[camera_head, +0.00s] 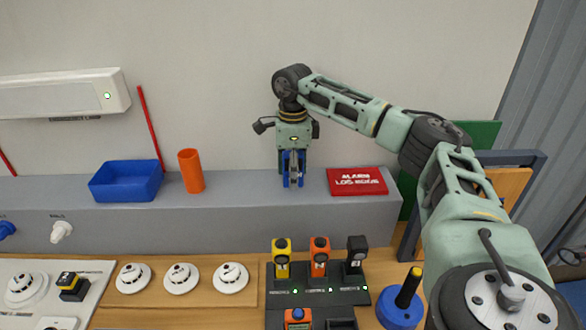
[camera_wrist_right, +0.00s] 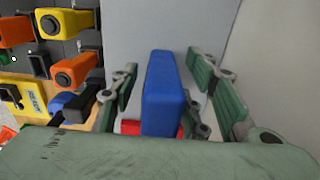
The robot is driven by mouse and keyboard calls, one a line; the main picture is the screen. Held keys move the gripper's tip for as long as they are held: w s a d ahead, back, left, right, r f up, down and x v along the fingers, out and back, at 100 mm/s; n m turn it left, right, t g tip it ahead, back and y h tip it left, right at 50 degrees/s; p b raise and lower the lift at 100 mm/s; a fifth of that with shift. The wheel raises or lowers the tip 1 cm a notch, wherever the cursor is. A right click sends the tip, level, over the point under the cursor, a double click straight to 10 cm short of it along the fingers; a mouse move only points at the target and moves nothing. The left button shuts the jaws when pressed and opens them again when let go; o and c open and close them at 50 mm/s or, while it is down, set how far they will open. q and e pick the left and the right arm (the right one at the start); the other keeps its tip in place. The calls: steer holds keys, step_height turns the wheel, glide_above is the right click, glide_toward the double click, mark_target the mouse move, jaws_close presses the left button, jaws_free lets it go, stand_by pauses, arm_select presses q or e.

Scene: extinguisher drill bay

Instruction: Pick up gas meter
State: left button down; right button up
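My right gripper (camera_head: 293,182) is above the grey ledge, pointing down. A blue box-shaped object (camera_wrist_right: 163,95), which looks like a gas meter, stands between its fingers in the right wrist view. Narrow gaps show between the blue object and the fingers, so the gripper looks open around it. Blue also shows on both sides of the front finger in the head view. Whether the object touches the ledge is hidden. Other meters stand in the black dock: yellow (camera_head: 281,258), orange (camera_head: 319,257) and black (camera_head: 356,254). My left gripper is out of view.
On the grey ledge (camera_head: 230,228) are a blue bin (camera_head: 126,182), an orange cup (camera_head: 191,171) and a red log book (camera_head: 357,181). The wall is close behind the gripper.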

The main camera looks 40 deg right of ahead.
jaws_close()
stand_by(0.4)
